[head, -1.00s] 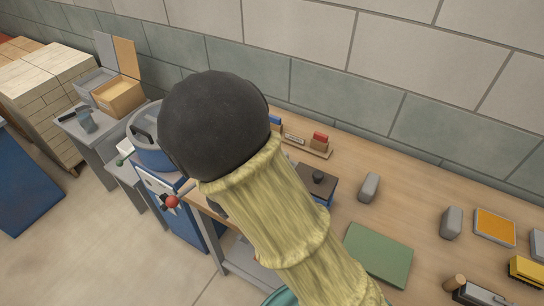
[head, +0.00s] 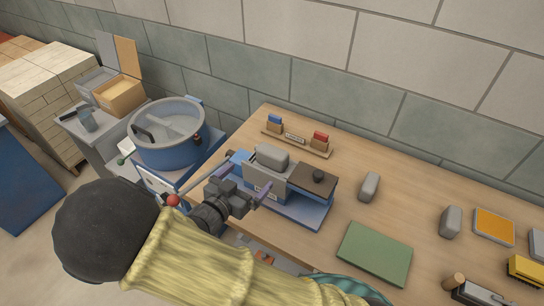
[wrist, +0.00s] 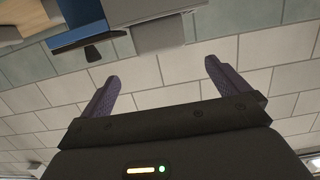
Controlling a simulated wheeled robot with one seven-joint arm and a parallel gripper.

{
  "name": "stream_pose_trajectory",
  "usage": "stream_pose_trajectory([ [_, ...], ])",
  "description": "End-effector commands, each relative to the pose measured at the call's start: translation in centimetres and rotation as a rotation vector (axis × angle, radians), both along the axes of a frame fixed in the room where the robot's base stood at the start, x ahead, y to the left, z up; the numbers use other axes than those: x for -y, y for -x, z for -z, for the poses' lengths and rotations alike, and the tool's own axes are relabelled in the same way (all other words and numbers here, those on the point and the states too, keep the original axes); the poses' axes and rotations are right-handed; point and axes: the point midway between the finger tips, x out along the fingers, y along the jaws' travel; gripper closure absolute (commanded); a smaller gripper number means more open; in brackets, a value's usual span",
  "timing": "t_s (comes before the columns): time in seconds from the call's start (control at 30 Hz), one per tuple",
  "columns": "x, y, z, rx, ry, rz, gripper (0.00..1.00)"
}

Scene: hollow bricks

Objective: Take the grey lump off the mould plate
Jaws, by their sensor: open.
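A rounded grey lump (head: 271,156) sits on top of a grey block-shaped mould (head: 268,182) on a blue base (head: 308,211), at the middle of the head view. My gripper (head: 247,175) is open and empty. Its two purple fingers point at the front side of the mould, a little below the lump; I cannot tell whether they touch.
A dark brown lid with a black knob (head: 317,181) stands right of the mould. A rack with blue and red pieces (head: 296,143) is behind. More grey lumps (head: 369,187) and a green mat (head: 375,253) lie rightward. A blue drum (head: 167,150) stands left.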

Motion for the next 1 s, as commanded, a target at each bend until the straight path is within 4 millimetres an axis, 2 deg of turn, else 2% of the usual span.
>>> stream_pose_trajectory([
  [0.53,5.2,-7.7,1.7,-0.001,0.003,0.003,0.0],
  [0.67,5.6,-8.4,2.0,-0.001,0.0,-0.001,0.0],
  [1.0,5.7,-8.6,2.0,-0.001,0.0,0.0,0.0],
])
